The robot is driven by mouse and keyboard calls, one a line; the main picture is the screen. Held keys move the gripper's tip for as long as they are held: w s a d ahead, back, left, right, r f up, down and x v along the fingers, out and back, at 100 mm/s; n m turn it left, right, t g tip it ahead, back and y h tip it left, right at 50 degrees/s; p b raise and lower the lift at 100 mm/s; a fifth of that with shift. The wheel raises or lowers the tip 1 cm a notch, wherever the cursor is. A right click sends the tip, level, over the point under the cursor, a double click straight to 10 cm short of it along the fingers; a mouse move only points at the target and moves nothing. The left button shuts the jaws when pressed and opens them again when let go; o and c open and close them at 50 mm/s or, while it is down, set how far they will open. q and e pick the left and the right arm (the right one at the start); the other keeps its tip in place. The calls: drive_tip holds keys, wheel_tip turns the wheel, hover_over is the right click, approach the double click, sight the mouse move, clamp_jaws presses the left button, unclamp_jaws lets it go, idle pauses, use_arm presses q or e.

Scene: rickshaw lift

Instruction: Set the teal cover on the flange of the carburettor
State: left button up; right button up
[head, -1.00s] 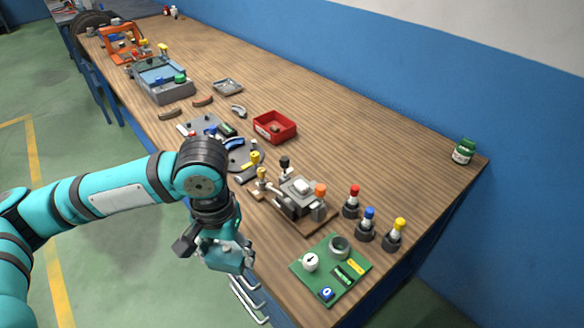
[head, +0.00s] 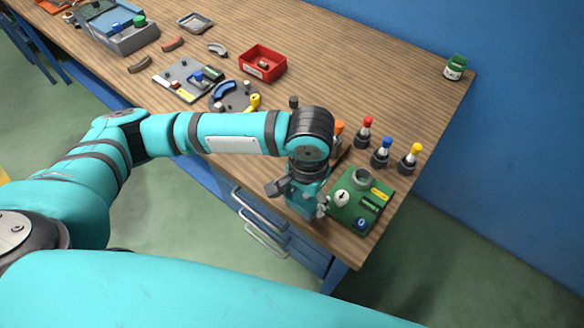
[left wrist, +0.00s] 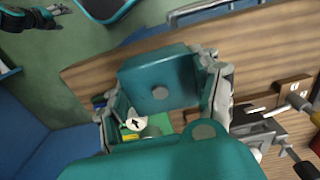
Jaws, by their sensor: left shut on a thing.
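The teal cover (left wrist: 158,82) is a boxy block with a round grey knob, held between the fingers of my left gripper (left wrist: 163,100) in the left wrist view. In the head view the left gripper (head: 300,197) is shut on the teal cover (head: 304,203) near the table's front edge, just left of the green board. A grey assembly on a wooden base, probably the carburettor, is mostly hidden behind my arm in the head view; part of it (left wrist: 262,128) shows at the right of the wrist view. Its flange cannot be made out. What looks like my right gripper (left wrist: 38,18) is at the wrist view's upper left, its jaws unclear.
The green board (head: 349,218) carries a grey ring (head: 362,178) and a white gauge (head: 342,197). Red-, blue- (head: 381,154) and yellow-topped bottles stand behind it. A red bin (head: 263,62) sits farther back. The table's back right is mostly clear.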

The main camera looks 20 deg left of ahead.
use_arm(q)
drive_tip(key=w+a, duration=0.1)
drive_tip(key=w, duration=0.1)
drive_tip(key=w+a, duration=0.2)
drive_tip(key=shift+f+p, duration=0.1)
drive_tip(key=shift+p, duration=0.2)
drive_tip(key=w, duration=0.1)
drive_tip(key=w+a, duration=0.1)
drive_tip(key=a, duration=0.1)
drive_tip(key=shift+w+f, duration=0.25)
drive_tip(key=shift+w, duration=0.15)
drive_tip(key=shift+w+a, duration=0.15)
drive_tip(key=shift+w, duration=0.15)
drive_tip(key=shift+w+a+p, duration=0.35)
drive_tip(key=shift+w, duration=0.1)
wheel_tip(320, 180, down, 3)
drive_tip(key=shift+s+d+r, duration=0.1)
drive_tip(key=shift+s+d, duration=0.05)
drive_tip(key=shift+f+p, duration=0.3)
drive_tip(key=shift+f, duration=0.15)
use_arm(e)
drive_tip(key=shift+a+r, duration=0.25)
drive_tip(key=shift+r, duration=0.8)
drive_tip(key=shift+d, duration=0.1)
